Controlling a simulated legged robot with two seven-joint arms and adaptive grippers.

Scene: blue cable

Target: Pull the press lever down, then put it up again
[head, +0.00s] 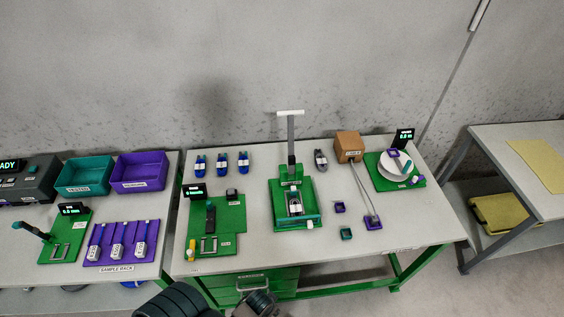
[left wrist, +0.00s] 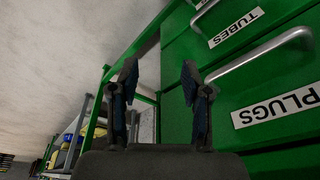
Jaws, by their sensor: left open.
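The press stands on the middle of the table on a green base (head: 283,213). Its lever (head: 291,137) is upright, with a white crossbar handle (head: 290,112) at the top. A small grey and white item (head: 296,204) sits in the press at the front of the base. In the left wrist view my left gripper (left wrist: 158,80) is open and empty, its two fingers apart in front of green drawers. In the head view my left arm shows at the bottom edge, below the table front and well away from the lever. My right gripper is not in view.
The table (head: 330,245) also holds a green fixture (head: 222,240) on the left, several blue items behind, a brown box (head: 348,147) and a green scale station (head: 393,182) on the right. Green drawers with handles (left wrist: 262,58) are under the table, close to my left gripper.

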